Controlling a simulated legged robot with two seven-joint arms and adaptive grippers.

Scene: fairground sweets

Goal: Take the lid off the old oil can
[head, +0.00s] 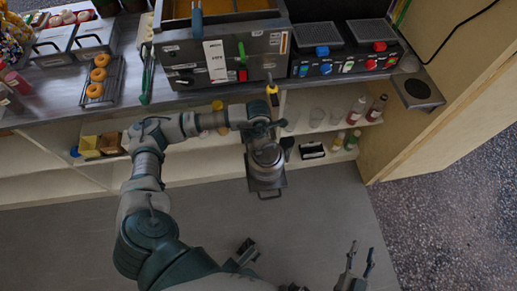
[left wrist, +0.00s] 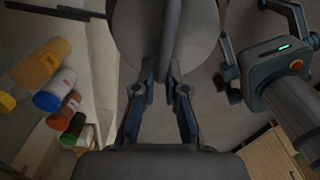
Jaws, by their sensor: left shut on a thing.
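The old oil can (head: 265,178) appears as a grey round body with a dark square part at the shelf's front, partly covered by my arm. Its round grey lid (left wrist: 134,32) fills the top middle of the left wrist view, with a dark upright handle (left wrist: 168,35) across it. My left gripper (left wrist: 160,85) is shut on the lid's handle; it also shows in the head view (head: 263,128). I cannot tell whether the lid is clear of the can. My right gripper (head: 300,255) is open and empty at the bottom; it also shows in the left wrist view (left wrist: 252,42).
The counter above carries a fryer (head: 225,55), a control unit (head: 345,60) and a rack of doughnuts (head: 103,88). Bottles (head: 357,110) stand on the shelf below, close to the left arm. A wooden panel (head: 430,110) bounds the right. The grey floor (head: 330,205) in front is clear.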

